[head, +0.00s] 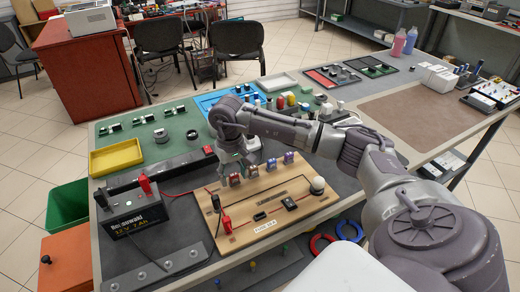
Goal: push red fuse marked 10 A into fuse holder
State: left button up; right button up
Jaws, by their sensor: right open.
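A wooden board (282,225) lies on the near side of the table with a white label (264,227) at its front edge, too small to read surely. Along its back edge stand small reddish fuses (250,172) and purple ones (288,158); their markings cannot be read. A small black part (261,215), perhaps the fuse holder, sits mid-board. Another black part (289,203) sits to its right. My right gripper (236,164) is open and points down just above and behind the reddish fuses at the board's back left. It hides part of that area. My left gripper is out of view.
A black 12 V battery (135,218) with red and black clamps stands left of the board.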

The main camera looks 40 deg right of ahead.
aim_at(234, 175)
jog(key=shift+c, duration=0.3)
grip_shut()
jog(key=shift+r, duration=0.15)
jog(key=shift+r+p, duration=1.5)
jog(key=shift+r, duration=1.4)
